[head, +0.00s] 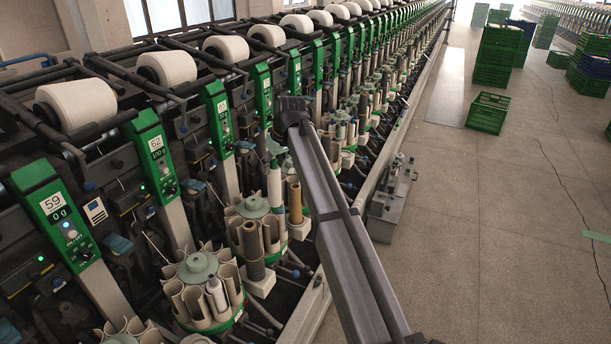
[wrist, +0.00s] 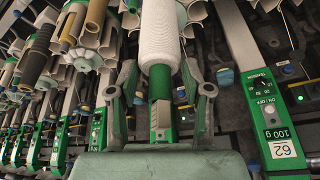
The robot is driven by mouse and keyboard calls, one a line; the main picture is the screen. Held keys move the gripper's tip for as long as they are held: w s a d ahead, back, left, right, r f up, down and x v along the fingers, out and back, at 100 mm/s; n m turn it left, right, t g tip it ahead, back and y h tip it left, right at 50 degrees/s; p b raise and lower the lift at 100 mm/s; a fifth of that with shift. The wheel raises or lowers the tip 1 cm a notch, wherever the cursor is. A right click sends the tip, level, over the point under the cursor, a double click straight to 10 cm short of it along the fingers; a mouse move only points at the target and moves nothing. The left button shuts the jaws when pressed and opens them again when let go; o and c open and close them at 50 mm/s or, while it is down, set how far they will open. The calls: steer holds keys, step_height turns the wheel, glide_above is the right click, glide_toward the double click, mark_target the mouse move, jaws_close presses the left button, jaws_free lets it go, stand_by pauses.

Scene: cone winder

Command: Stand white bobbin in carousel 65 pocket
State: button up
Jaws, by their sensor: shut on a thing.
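The white bobbin (head: 274,187) hangs upright under my gripper (head: 275,150), at the right side of a carousel (head: 255,204) that lines up with the panel beyond the one marked 62. In the wrist view the bobbin (wrist: 161,30) extends away from my gripper (wrist: 160,72), whose fingers are shut on its near end. Whether its far end is inside a pocket is hidden. The carousel has a pale green hub and open cream pockets; part of it shows at the top of the wrist view. The panel number at this carousel is too small to read surely.
A brown tube (head: 295,202) stands close right of the bobbin, and a dark grey tube (head: 253,250) stands in front of the carousel. A nearer carousel (head: 198,267) holds a white bobbin. Panel 62 (head: 157,150) is to the left.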

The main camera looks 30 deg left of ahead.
steer(key=shift+w+a+f+n+g+b, duration=0.15)
steer(key=shift+a+f+n+b, duration=0.25)
steer(key=shift+a+f+n, duration=0.45)
steer(key=shift+w+a+f+n+g+b, duration=0.15)
steer(key=shift+a+f+n+b, duration=0.35)
steer(key=shift+a, duration=0.6)
steer(key=shift+d, duration=0.1)
steer(key=shift+f, duration=0.2)
steer(key=shift+f+b, duration=0.55)
steer(key=shift+f, duration=1.7)
steer(key=shift+f+b, duration=0.75)
steer(key=shift+f, duration=1.55)
